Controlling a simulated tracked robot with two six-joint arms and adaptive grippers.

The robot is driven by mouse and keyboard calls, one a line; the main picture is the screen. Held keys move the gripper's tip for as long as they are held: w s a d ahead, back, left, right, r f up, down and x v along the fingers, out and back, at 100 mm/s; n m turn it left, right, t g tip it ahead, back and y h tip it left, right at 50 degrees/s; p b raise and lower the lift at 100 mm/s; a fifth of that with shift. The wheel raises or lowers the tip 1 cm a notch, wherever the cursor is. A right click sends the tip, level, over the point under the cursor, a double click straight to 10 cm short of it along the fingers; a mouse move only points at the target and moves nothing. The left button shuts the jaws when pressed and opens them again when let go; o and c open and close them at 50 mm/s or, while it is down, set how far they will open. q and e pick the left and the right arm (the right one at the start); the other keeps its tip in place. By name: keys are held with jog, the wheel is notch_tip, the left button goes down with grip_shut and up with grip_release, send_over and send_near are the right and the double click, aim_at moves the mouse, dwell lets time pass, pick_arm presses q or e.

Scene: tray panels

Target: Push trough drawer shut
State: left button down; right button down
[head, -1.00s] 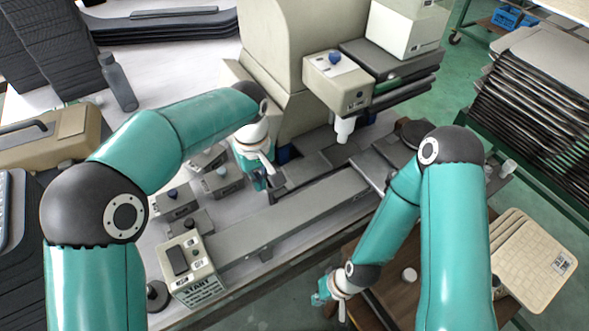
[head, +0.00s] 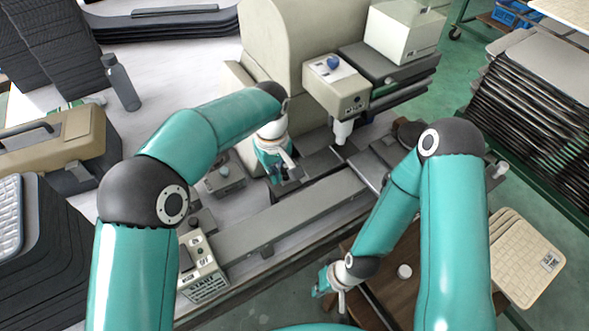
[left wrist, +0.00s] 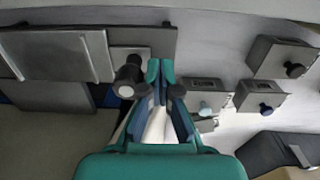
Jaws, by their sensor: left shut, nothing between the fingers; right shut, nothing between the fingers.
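The machine (head: 262,52) has a beige body and a long grey rail (head: 290,213) along its front. A low grey tray-like part (head: 322,160), perhaps the trough drawer, lies at the machine's foot just right of my left gripper (head: 287,174); I cannot tell how far it stands out. My left gripper is shut and empty. In the left wrist view its fingers (left wrist: 160,75) are together beside a dark knob (left wrist: 128,78), with grey panels (left wrist: 60,58) further left. I cannot tell whether it touches the knob. My right gripper (head: 332,288) is shut and empty, low over the brown table.
Small knobbed boxes (left wrist: 283,58) stand right of the left fingers in the left wrist view. A START control box (head: 204,268) sits at the rail's left end. A nozzle (head: 343,130) hangs from the machine's head. A stack of dark trays (head: 530,115) is at right.

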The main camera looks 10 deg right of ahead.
pick_arm(q)
jog(key=shift+d, duration=0.35)
jog(key=shift+w+p, duration=0.1)
jog(key=shift+p, duration=0.2)
jog(key=shift+d, duration=0.2)
jog(key=shift+w+d+p, duration=0.35)
jog(key=shift+d+p, duration=0.6)
jog(key=shift+p, duration=0.15)
jog(key=shift+w+d+p, duration=0.3)
jog(key=shift+d+p, duration=0.6)
jog(key=shift+p, duration=0.15)
jog(key=shift+a+f+b, duration=0.1)
jog(key=shift+a+b, duration=0.15)
jog(key=shift+b, duration=0.2)
jog(key=shift+s+a, duration=0.15)
jog(key=shift+a, duration=0.2)
jog(key=shift+r+p, duration=2.35)
jog(key=shift+r, duration=1.3)
